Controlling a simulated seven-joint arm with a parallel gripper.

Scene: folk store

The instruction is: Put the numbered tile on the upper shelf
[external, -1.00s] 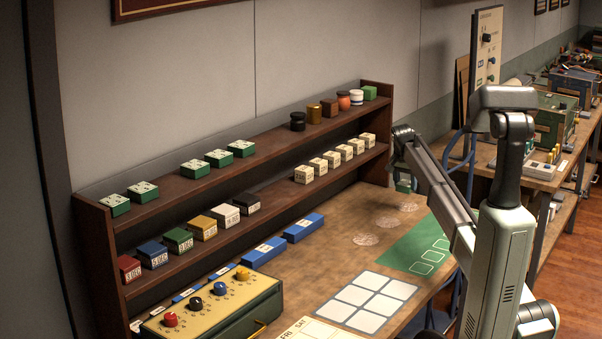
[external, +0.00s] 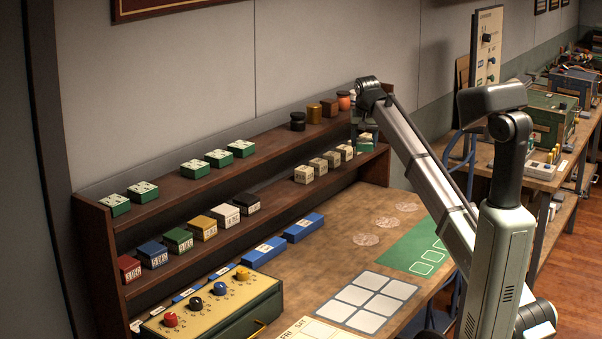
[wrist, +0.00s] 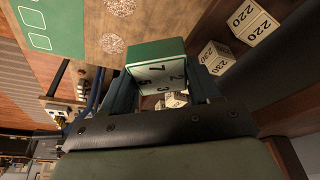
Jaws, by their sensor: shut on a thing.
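The numbered tile is a green block with a white face showing several digits, seen close up in the wrist view (wrist: 156,76). My gripper (wrist: 163,86) is shut on it, with a finger on either side. In the external view the tile (external: 366,146) is held at the right end of the rack, in front of the shelves and beside the cream blocks. The upper shelf (external: 272,139) is a dark wood board above it. Similar green tiles with white faces (external: 195,168) stand along its left and middle. My forearm partly hides the right end.
Jars and small blocks (external: 314,113) stand on the right of the upper shelf. Cream blocks (external: 318,166) and coloured blocks (external: 179,239) fill much of the lower shelf. The upper shelf has bare stretches between its groups. The bench (external: 330,247) below is mostly clear around the white grid (external: 369,299).

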